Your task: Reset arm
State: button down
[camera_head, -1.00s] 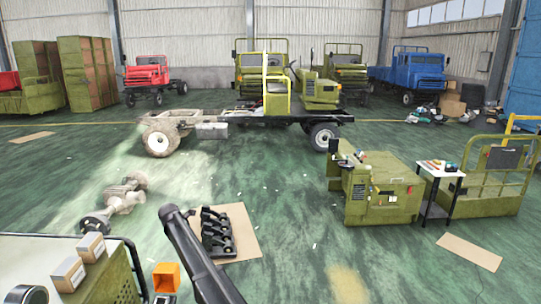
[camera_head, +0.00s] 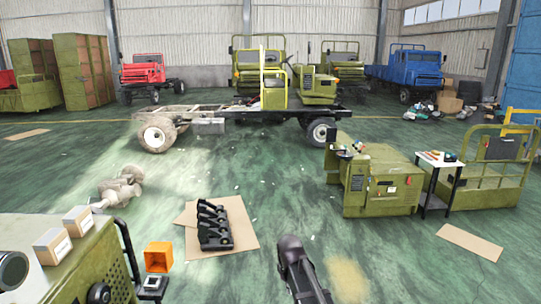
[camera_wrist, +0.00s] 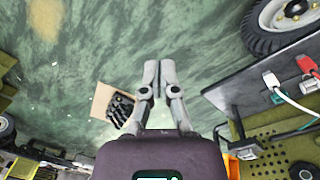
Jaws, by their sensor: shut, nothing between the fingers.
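My gripper (camera_wrist: 158,75) shows in the wrist view with its two grey fingers together, shut and empty. It points over the green floor, and nothing touches the fingertips. In the head view a dark part of my arm (camera_head: 300,268) stands at the bottom, right of centre. The gripper's fingers cannot be made out there. A black engine-like part (camera_head: 213,225) lies on a cardboard sheet (camera_head: 244,232) left of the arm. It also shows in the wrist view (camera_wrist: 120,109), just left of the fingers.
A green cabinet (camera_head: 55,235) with small boxes stands at the lower left, beside an orange bin (camera_head: 158,257). A truck chassis (camera_head: 195,111) stands behind. A green cab unit (camera_head: 380,190) and small table (camera_head: 437,165) are at the right. The wrist view shows a tyre (camera_wrist: 285,20) at upper right.

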jog(key=s+d+f+m+b, duration=0.4)
jog(key=s+d+m, duration=0.5)
jog(key=s, duration=0.5)
jog(key=shift+s+d+f+m+g+y, duration=0.15)
jog(key=shift+d+f+m+g+y, duration=0.2)
jog(key=shift+d+f, duration=0.35)
jog(key=shift+d, duration=0.1)
